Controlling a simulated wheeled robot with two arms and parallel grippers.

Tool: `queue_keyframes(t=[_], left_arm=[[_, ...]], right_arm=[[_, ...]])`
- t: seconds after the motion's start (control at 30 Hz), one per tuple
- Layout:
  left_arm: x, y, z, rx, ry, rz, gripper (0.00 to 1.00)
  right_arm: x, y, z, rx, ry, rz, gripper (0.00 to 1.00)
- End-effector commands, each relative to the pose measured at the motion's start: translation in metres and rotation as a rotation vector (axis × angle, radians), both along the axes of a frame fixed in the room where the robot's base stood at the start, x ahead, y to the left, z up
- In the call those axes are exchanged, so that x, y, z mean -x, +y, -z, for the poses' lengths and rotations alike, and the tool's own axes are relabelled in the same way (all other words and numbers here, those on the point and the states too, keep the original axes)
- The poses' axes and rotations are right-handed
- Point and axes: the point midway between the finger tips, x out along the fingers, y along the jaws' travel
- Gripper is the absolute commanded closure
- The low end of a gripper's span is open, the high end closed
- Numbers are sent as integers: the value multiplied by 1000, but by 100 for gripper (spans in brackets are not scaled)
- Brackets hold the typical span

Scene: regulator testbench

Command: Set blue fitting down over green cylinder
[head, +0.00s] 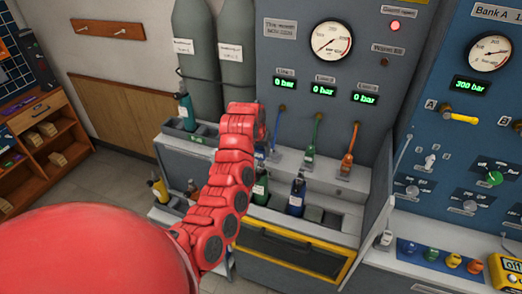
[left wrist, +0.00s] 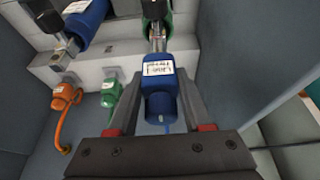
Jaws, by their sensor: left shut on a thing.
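My left gripper (left wrist: 160,76) is shut on the blue fitting (left wrist: 160,95), one finger on each side of its body, in the left wrist view. The fitting has a white label, and a blue hose shows at its lower end. The green cylinder (head: 262,188) stands in the bench trough in the head view. In the left wrist view a metal valve stem (left wrist: 157,40) lines up with the fitting's far end; I cannot tell whether they touch. My red left arm hides most of the gripper in the head view. My right gripper is not in view.
A blue cylinder (head: 297,194) stands beside the green one. The green fitting (head: 309,157) and orange fitting (head: 346,163) sit on the ledge to the right. Tall grey tanks (head: 197,55) stand behind my arm. Empty slots lie right of the blue cylinder.

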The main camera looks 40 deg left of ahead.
Motion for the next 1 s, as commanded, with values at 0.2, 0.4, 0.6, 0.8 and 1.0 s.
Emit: queue_keyframes(t=[0.2, 0.4, 0.6, 0.8, 1.0], left_arm=[[0, 0, 4, 0, -1, 0, 100], [0, 0, 7, 0, -1, 0, 100], [0, 0, 10, -1, -1, -1, 100], [0, 0, 13, -1, -1, 0, 100], [0, 0, 17, 0, -1, 0, 100]], right_arm=[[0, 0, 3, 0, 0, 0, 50], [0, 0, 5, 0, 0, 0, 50], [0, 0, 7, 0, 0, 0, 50], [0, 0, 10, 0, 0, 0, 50], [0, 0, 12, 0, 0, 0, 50]])
